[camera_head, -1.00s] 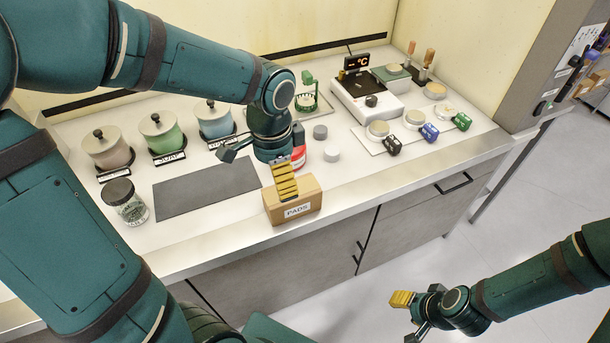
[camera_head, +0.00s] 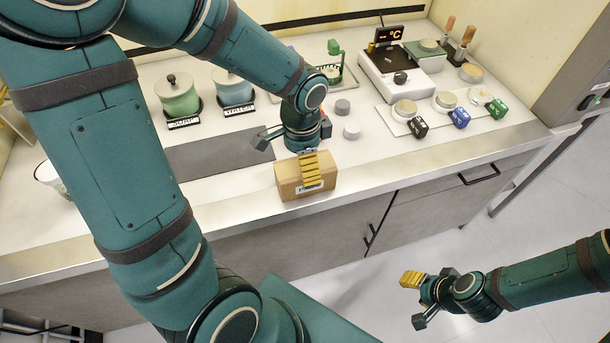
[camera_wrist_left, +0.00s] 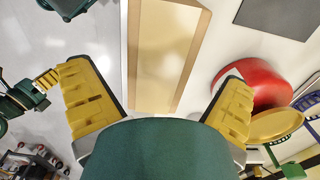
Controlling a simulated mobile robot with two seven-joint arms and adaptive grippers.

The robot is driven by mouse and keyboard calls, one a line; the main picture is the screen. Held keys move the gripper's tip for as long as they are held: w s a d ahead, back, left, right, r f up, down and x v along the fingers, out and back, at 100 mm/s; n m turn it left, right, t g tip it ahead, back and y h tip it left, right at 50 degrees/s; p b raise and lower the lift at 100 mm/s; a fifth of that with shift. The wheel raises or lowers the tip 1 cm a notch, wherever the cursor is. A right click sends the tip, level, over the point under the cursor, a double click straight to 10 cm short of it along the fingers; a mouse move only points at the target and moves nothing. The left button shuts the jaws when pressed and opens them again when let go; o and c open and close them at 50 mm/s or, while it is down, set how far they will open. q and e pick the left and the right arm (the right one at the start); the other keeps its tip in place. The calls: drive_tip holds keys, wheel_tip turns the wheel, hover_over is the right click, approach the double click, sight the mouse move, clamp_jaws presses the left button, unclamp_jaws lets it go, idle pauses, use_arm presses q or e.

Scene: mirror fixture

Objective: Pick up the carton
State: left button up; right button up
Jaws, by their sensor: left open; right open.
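The carton is a small brown cardboard box (camera_head: 305,180) with a white label on its front, standing near the front edge of the counter. My left gripper (camera_head: 287,153) is open just above and behind it. One yellow finger pad overlaps the carton's top and front in the head view. In the left wrist view the carton (camera_wrist_left: 165,55) lies ahead, in the gap between the open yellow fingers (camera_wrist_left: 160,100), with nothing gripped. Whether a finger touches it I cannot tell. My right gripper (camera_head: 416,300) is open and empty, over the floor in front of the counter.
A dark mat (camera_head: 215,158) lies left of the carton. A red object (camera_wrist_left: 255,85) is close beside the right finger in the wrist view. Green (camera_head: 177,100) and blue (camera_head: 232,90) canisters stand behind. Grey discs, a scale (camera_head: 402,78) and coloured-tag dishes are to the right.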

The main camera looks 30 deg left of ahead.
use_arm(q)
drive_tip(key=f, duration=0.1)
drive_tip(key=f+b, duration=0.1)
drive_tip(key=f, duration=0.3)
drive_tip(key=shift+w+d, duration=0.25)
drive_tip(key=shift+r, duration=0.1)
drive_tip(key=c, duration=1.2)
drive_tip(key=shift+c, duration=0.2)
